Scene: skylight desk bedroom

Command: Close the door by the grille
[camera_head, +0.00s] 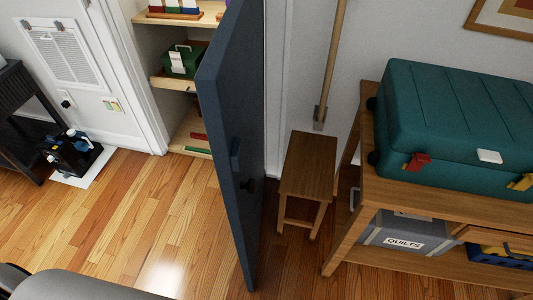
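A dark blue door (236,140) stands wide open, seen nearly edge-on, swung out from a shelved closet in the wall. A dark knob and a small plate show on its narrow visible side. The white louvred grille (66,56) is on the wall to the left of the closet opening. Neither of my grippers shows in the head view.
The closet shelves (179,82) hold a green box (182,60). A small wooden stool (308,166) stands right of the door, beside a bench (374,205) bearing a teal case (450,125). Bare wood floor (150,215) lies left of the door. Dark items (72,152) sit on a white mat.

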